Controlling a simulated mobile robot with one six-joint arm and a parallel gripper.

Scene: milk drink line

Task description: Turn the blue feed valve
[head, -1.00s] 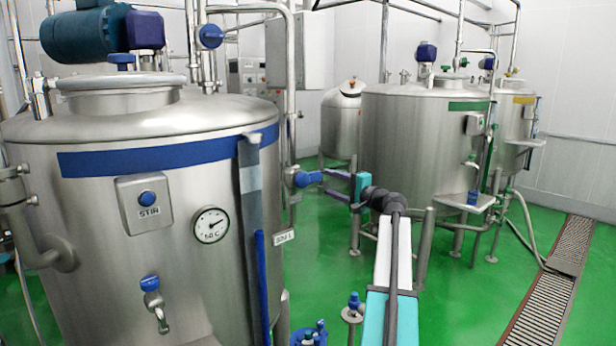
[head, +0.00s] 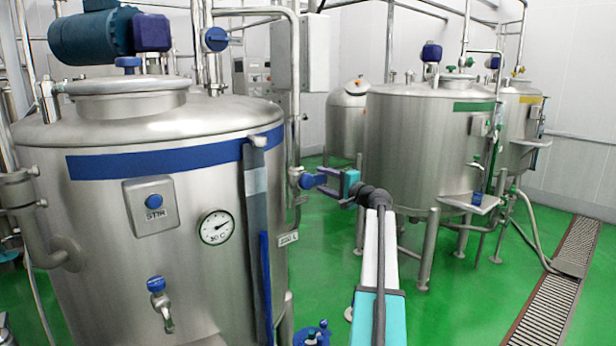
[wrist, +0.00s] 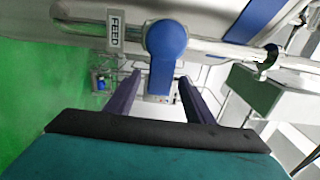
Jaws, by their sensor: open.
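The blue feed valve (head: 307,181) is on the steel pipe to the right of the big near tank. In the wrist view its blue handle (wrist: 164,52) points toward my gripper, beside a tag reading FEED (wrist: 115,32). My gripper (wrist: 159,76) is open, with one dark finger on each side of the handle's lower end. No contact between fingers and handle is visible. In the head view my gripper (head: 321,180) is just right of the valve, and its fingers partly hide the handle.
The near tank (head: 110,250) with a blue band, STIR button (head: 153,201), dial gauge (head: 216,227) and blue-topped tap (head: 157,285) stands left. A vertical pipe (head: 294,100) rises by the valve. A green-marked tank (head: 420,150) stands behind. Green floor (head: 480,300) is open at right.

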